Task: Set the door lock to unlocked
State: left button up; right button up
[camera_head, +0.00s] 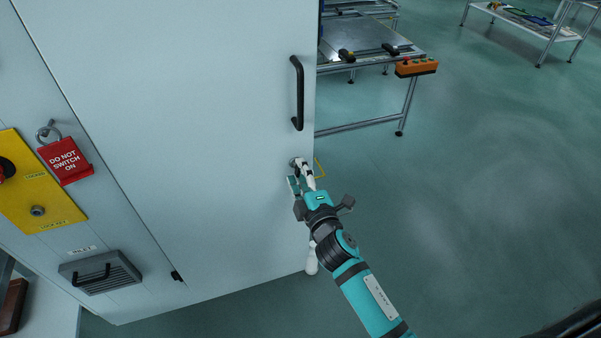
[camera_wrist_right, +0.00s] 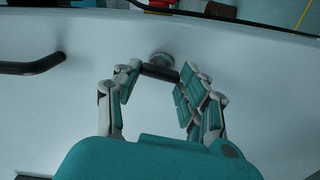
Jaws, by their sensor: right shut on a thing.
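The pale cabinet door (camera_head: 200,110) fills the left and middle of the head view, with a black vertical handle (camera_head: 299,93) near its right edge. The door lock (camera_head: 294,162) is a small round metal piece below that handle, mostly hidden by my gripper. In the right wrist view the lock (camera_wrist_right: 160,59) shows as a round metal base with a short dark bar lying across it. My right gripper (camera_head: 303,176) is at the lock; its fingers (camera_wrist_right: 158,82) are closed on the ends of the dark bar. My left gripper is not in view.
A red "do not switch on" tag (camera_head: 65,160) hangs beside a yellow panel (camera_head: 38,190) at the left. A vent (camera_head: 100,272) sits lower down. A metal workbench (camera_head: 370,50) with an orange button box (camera_head: 416,67) stands behind right. The floor at right is clear.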

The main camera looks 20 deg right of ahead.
jog(key=shift+n, duration=1.1)
jog(key=o, duration=1.2)
jog(key=shift+c, duration=0.2)
jog(key=s, duration=1.2)
jog(key=shift+d, duration=0.15)
